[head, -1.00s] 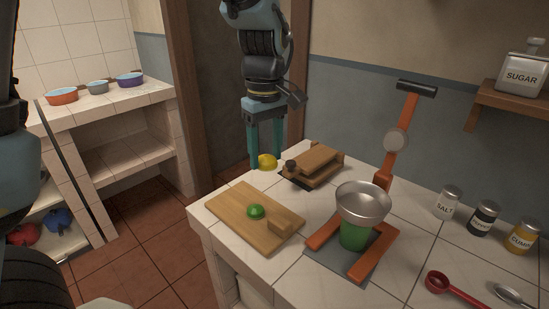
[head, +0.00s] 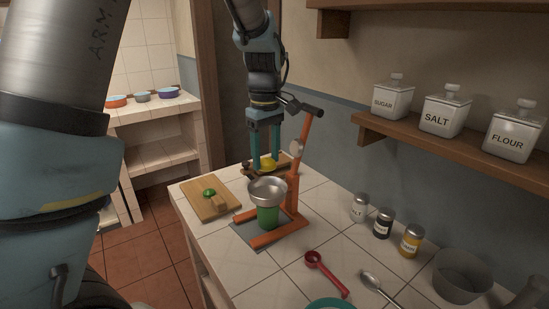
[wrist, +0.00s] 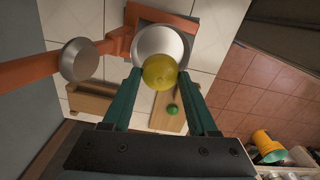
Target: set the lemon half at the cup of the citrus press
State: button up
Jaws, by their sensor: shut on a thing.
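The yellow lemon half (head: 268,165) is held between the fingertips of my gripper (head: 266,162), which is shut on it above the back of the counter. In the wrist view the lemon half (wrist: 159,73) sits between the green fingers and overlaps the near rim of the metal cup. The citrus press has an orange frame (head: 293,190) with its lever raised. Its metal cup (head: 267,186) sits over a green tumbler (head: 267,216) and looks empty. In the head view the lemon half appears just behind the cup, apart from it.
Shakers (head: 383,222), a red scoop (head: 327,273) and a spoon (head: 378,289) lie right.

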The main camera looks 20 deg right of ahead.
jog(key=shift+s+f, duration=0.15)
notch_tip(320, 180, down, 4)
jog(key=b, duration=0.4)
jog(key=shift+f+b, duration=0.35)
jog(key=shift+f, duration=0.5)
jog(key=o, duration=1.4)
notch_tip(320, 180, up, 11)
jog(key=shift+f+b, duration=0.1)
jog(key=shift+b, duration=0.95)
